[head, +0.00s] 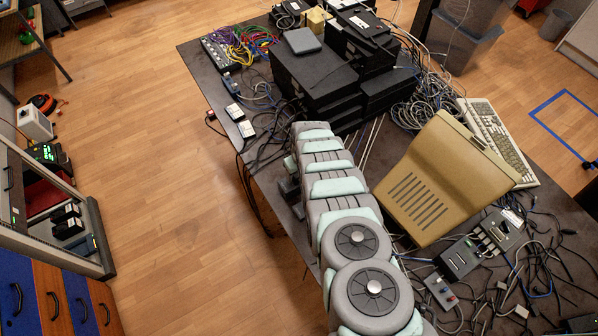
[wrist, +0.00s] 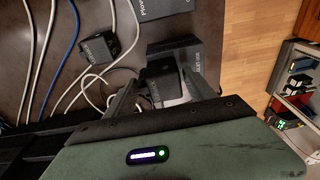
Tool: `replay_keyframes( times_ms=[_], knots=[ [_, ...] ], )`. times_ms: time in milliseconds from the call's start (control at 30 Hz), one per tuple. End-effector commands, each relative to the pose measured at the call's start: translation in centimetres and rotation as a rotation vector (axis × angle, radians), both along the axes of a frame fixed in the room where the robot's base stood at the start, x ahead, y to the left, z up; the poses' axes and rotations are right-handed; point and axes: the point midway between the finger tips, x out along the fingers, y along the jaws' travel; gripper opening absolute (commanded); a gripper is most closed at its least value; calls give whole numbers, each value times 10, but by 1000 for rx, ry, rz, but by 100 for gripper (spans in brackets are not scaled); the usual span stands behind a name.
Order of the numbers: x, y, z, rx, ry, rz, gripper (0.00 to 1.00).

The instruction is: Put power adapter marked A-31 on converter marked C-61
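In the wrist view my gripper (wrist: 162,85) points down over the table near its edge. Its two grey fingers flank a small black block (wrist: 160,72), apparently a power adapter, close on both sides. The block sits over or in front of a dark device with a pale label (wrist: 172,46); whether they touch is unclear. A second black adapter (wrist: 97,50) lies to the left. Another dark device with white lettering (wrist: 152,8) shows at the top edge. I cannot read A-31 or C-61. In the head view my arm hides the gripper and the block.
White and blue cables (wrist: 45,65) run beside the adapters. Stacked black boxes (head: 315,75) stand behind my arm, with a beige monitor (head: 430,185) to its right.

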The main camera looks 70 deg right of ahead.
Motion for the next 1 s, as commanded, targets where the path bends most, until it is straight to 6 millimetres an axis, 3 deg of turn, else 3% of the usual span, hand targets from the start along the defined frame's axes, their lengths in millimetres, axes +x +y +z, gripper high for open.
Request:
replay_keyframes(
  times_ms=[100, 500, 1000],
  knots=[
    [0, 0, 0, 0, 0, 0, 72],
    [0, -1, 8, 0, 0, 0, 72],
    [-5, 3, 50, -1, 0, -1, 72]
  ],
)
